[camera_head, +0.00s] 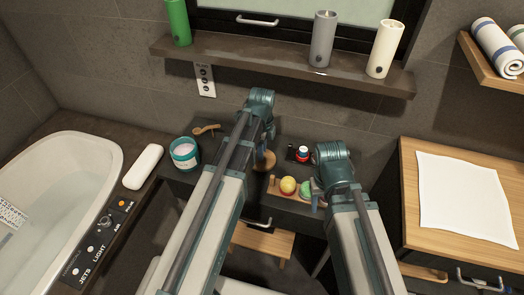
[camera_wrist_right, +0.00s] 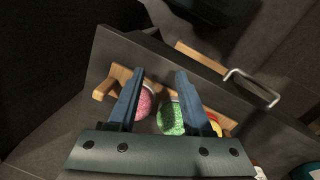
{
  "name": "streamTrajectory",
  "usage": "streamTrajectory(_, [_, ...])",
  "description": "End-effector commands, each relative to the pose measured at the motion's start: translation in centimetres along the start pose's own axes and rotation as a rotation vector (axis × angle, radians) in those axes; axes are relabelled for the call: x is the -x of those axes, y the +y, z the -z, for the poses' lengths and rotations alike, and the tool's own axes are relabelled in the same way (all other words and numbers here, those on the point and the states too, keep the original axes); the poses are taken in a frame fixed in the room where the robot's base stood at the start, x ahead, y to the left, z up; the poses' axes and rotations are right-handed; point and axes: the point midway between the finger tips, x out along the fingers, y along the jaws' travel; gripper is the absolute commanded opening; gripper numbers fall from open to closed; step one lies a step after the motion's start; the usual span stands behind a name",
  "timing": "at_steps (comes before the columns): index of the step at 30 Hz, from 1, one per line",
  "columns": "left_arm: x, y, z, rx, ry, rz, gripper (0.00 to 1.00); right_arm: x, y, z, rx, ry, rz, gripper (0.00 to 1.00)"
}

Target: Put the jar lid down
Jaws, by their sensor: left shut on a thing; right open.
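The wooden jar lid (camera_head: 266,160) is a round tan piece in the middle of the head view, partly hidden by my left arm. My left gripper (camera_head: 268,142), mostly hidden behind its own wrist, is shut on the lid. I cannot tell whether the lid touches the dark counter. The teal jar (camera_head: 185,154) stands open to the left, with pale contents showing. My right gripper (camera_head: 316,191) is open beside the balls on the wooden tray; in the right wrist view its fingers (camera_wrist_right: 159,75) are apart with nothing gripped.
The wooden tray (camera_head: 279,189) holds yellow, green and pink balls; the green ball (camera_wrist_right: 171,118) shows below the right fingers. A wooden-handled item (camera_head: 207,129) lies behind the jar. A small red-and-white item (camera_head: 302,154) stands near the right wrist. The bathtub (camera_head: 70,150) is left.

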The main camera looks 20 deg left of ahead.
Motion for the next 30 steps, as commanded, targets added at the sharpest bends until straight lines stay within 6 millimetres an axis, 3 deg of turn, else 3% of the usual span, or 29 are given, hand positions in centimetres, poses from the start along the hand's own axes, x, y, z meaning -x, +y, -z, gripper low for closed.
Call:
streamTrajectory(14, [6.4, 0.0, 0.0, 0.000, 0.000, 0.000, 0.00, 6.4, 0.6, -0.4, 0.000, 0.000, 0.000, 0.50])
streamTrajectory(30, [15.2, 0.0, 0.0, 0.000, 0.000, 0.000, 0.00, 15.1, 1.4, -0.9, 0.000, 0.000, 0.000, 0.50])
